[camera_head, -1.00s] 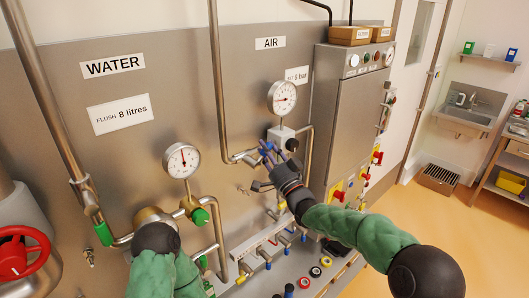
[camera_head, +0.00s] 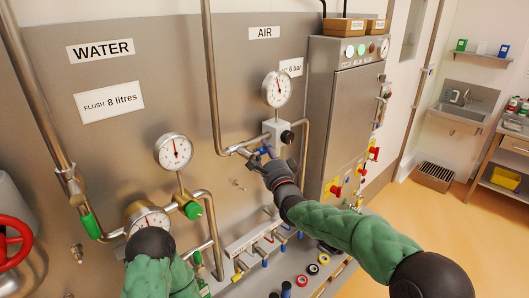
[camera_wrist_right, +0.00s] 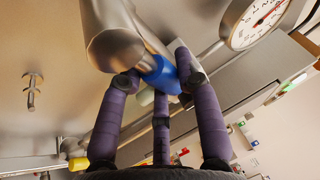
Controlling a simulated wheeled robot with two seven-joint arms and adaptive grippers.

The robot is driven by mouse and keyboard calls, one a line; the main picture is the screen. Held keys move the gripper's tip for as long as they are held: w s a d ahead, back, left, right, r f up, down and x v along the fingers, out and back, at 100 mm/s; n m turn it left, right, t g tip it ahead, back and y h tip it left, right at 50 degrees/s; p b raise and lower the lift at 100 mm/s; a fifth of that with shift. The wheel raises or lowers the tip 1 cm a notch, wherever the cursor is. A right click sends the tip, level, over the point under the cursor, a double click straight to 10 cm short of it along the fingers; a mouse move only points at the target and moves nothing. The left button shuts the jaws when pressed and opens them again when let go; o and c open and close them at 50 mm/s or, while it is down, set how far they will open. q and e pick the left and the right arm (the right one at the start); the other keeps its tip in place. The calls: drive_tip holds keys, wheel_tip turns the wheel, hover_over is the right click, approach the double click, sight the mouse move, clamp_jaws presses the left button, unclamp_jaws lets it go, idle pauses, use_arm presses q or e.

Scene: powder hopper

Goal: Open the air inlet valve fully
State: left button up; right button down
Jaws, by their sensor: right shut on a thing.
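The air inlet valve shows as a blue handle (camera_head: 265,151) on the steel pipe below the AIR label. In the right wrist view the blue handle (camera_wrist_right: 160,75) sits on a rounded steel pipe fitting (camera_wrist_right: 115,40). My right gripper (camera_head: 268,162) is at this handle, its purple fingers (camera_wrist_right: 160,100) closed around it. The fingers hide part of the handle, so its exact angle is hard to read. The air gauge (camera_head: 277,89) is above and to the right of the valve. My left arm shows at the lower left; its gripper is out of sight.
The water line has gauges (camera_head: 174,152) and green handles (camera_head: 193,210) at left. A red handwheel (camera_head: 14,241) is at the left edge. A manifold with small blue handles (camera_head: 270,236) lies below the air line. A grey cabinet (camera_head: 345,115) stands close on the right.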

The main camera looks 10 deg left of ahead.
drive_tip(key=shift+f, duration=0.2)
idle(0.3)
drive_tip(key=c, duration=0.8)
unclamp_jaws()
drive_tip(key=shift+c, duration=0.2)
drive_tip(key=v, duration=1.2)
